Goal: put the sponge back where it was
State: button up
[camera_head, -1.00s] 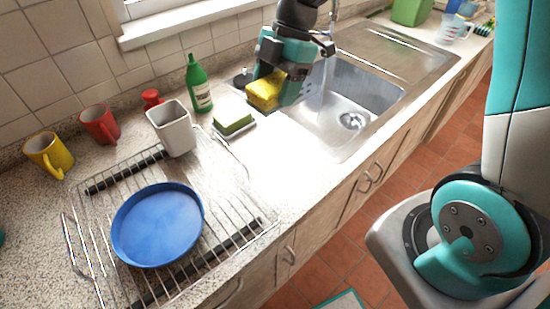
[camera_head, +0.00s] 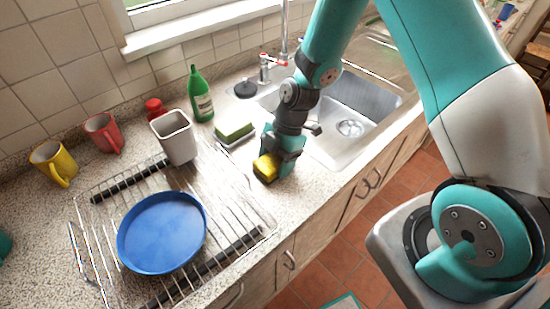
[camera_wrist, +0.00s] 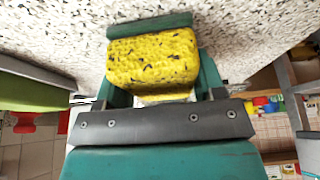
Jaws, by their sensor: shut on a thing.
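A yellow sponge with dark specks (camera_head: 266,167) is held in my gripper (camera_head: 278,160), which is shut on it. In the wrist view the sponge (camera_wrist: 153,60) sits between the teal jaws, with speckled countertop behind it. In the head view it is over the counter between the dish rack and the sink, close to the surface; I cannot tell whether it touches.
The dish rack (camera_head: 262,222) holds a blue plate (camera_head: 162,232) and a grey cup (camera_head: 175,138). Red (camera_head: 103,133) and yellow (camera_head: 54,164) mugs stand at the back left. The sink (camera_head: 352,98) is to the right. Counter in front of my gripper is bare.

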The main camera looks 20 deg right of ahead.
jog(key=o, duration=0.9)
jog(key=b+v, duration=0.3)
jog(key=v, duration=0.9)
jog(key=s+a+r+m, duration=0.4)
jog(key=s+r+m, duration=0.2)
jog(key=s, duration=0.4)
jog(key=s+a+r+m+t, duration=0.1)
jog(key=s+a+r+m, duration=0.4)
jog(key=s, duration=0.5)
notch_tip(320, 180, up, 2)
jog(key=m, duration=0.3)
jog(key=shift+r+m, duration=0.2)
jog(key=shift+m, duration=0.1)
jog(key=shift+a, duration=0.15)
